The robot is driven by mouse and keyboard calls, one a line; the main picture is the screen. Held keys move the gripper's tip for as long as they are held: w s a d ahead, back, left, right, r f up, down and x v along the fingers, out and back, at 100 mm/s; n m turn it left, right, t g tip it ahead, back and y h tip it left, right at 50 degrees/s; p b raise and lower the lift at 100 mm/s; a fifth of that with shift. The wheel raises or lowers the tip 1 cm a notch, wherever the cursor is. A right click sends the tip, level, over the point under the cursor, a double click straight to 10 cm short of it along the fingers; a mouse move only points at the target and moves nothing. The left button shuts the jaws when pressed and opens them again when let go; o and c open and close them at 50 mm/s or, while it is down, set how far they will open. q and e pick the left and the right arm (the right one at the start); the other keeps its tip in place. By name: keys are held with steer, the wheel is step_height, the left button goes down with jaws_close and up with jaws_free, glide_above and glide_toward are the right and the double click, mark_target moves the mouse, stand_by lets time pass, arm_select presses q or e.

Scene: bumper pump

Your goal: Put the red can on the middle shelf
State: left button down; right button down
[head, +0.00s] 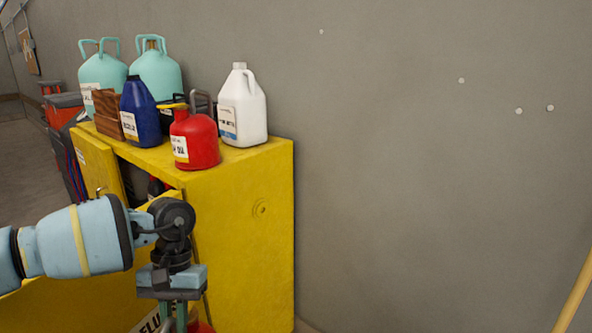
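A red can (196,141) with a yellow spout, dark handle and white label stands upright on top of the yellow cabinet (245,215), near its front edge. A cabinet door (98,165) stands open at the left. The shelves inside are mostly hidden by the door and my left arm. My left gripper (180,318) points down in front of the cabinet, well below the can on top. Its fingertips are cut off by the bottom edge. Part of another red thing (204,327) shows beside the fingers; I cannot tell whether they hold it. My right gripper is out of view.
A blue jug (137,112), a white jug (243,106), a brown block (108,115) and two teal tanks (102,72) crowd the cabinet top around the red can. A grey wall is behind. A yellow pole (575,295) shows at the lower right.

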arm_select(q)
steer(key=s+f, duration=0.2)
steer(key=s, duration=0.6)
steer(key=shift+f, duration=0.4)
steer(key=shift+d, duration=0.1)
stand_by(0.7)
